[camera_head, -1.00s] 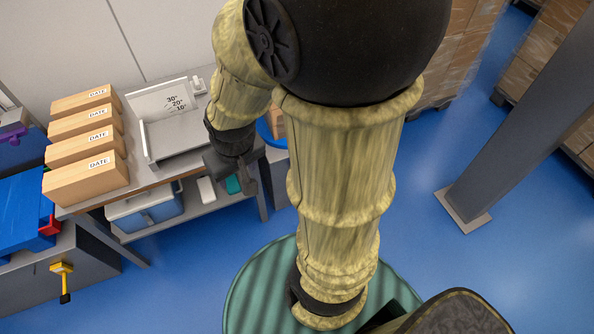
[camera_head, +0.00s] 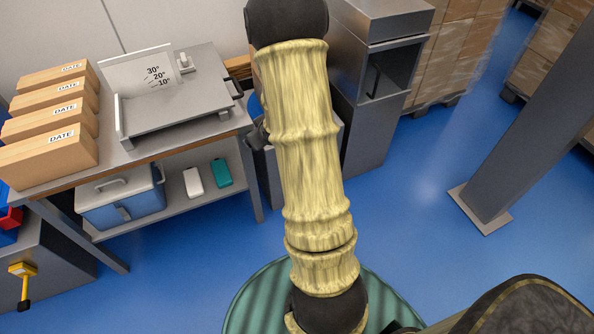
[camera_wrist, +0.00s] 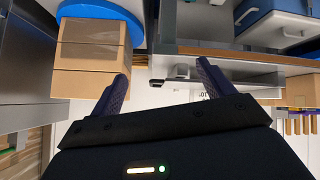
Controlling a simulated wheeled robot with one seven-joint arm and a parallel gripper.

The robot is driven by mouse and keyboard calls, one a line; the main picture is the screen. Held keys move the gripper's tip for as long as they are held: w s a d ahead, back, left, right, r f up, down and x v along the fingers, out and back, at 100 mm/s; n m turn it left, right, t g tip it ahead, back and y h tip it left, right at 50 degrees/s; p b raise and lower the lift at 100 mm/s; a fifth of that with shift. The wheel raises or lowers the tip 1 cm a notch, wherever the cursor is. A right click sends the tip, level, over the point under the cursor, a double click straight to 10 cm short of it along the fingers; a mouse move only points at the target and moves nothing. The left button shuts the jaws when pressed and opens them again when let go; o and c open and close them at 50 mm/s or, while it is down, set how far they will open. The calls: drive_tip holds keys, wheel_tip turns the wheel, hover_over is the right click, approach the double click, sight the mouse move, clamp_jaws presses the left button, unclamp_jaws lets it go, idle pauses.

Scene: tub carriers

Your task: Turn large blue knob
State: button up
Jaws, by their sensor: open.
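No large blue knob is clearly recognisable in either view. A round blue disc (camera_wrist: 112,14) shows at the top left of the upside-down wrist view, with cardboard boxes (camera_wrist: 92,55) against it. A sliver of blue (camera_head: 254,106) shows beside my arm in the head view. My gripper (camera_wrist: 162,78) is open, with its two dark fingers spread and nothing between them. The boxes lie just left of the fingers in that view. In the head view most of the gripper is hidden behind my arm, near the bench's right corner.
A metal bench (camera_head: 150,157) holds several DATE boxes (camera_head: 50,150) and an angled grey tray (camera_head: 170,115). A blue-white cooler (camera_head: 122,200) sits on its lower shelf. A grey cabinet (camera_head: 375,90) stands behind my arm. A pillar (camera_head: 530,130) rises at right; blue floor around it is clear.

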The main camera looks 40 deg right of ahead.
drive_tip(key=d+f+t+b, duration=0.1)
drive_tip(key=d+f+b, duration=0.35)
drive_tip(key=f, duration=0.35)
drive_tip(key=d+f+t+b, duration=0.25)
drive_tip(key=f+b, duration=0.25)
drive_tip(key=f, duration=0.3)
drive_tip(key=d+f+t+b, duration=0.1)
drive_tip(key=d+f+b, duration=0.4)
drive_tip(key=f, duration=0.3)
drive_tip(key=s+d+f+t+h+b, duration=0.1)
drive_tip(key=s+d+f+t+b, duration=0.1)
drive_tip(key=f+b, duration=0.3)
drive_tip(key=s+d+f+t+h+b, duration=0.1)
drive_tip(key=s+d+f+b, duration=0.2)
drive_tip(key=f, duration=0.6)
drive_tip(key=b, duration=0.2)
drive_tip(key=shift+s+d+f+t+b, duration=0.25)
drive_tip(key=shift+s+f+t+b, duration=0.05)
drive_tip(key=shift+s+t+b, duration=0.1)
drive_tip(key=b+x, duration=0.6)
drive_tip(key=x, duration=1.1)
drive_tip(key=shift+w+d+b, duration=0.15)
drive_tip(key=shift+w+b, duration=0.05)
drive_tip(key=shift+b, duration=0.1)
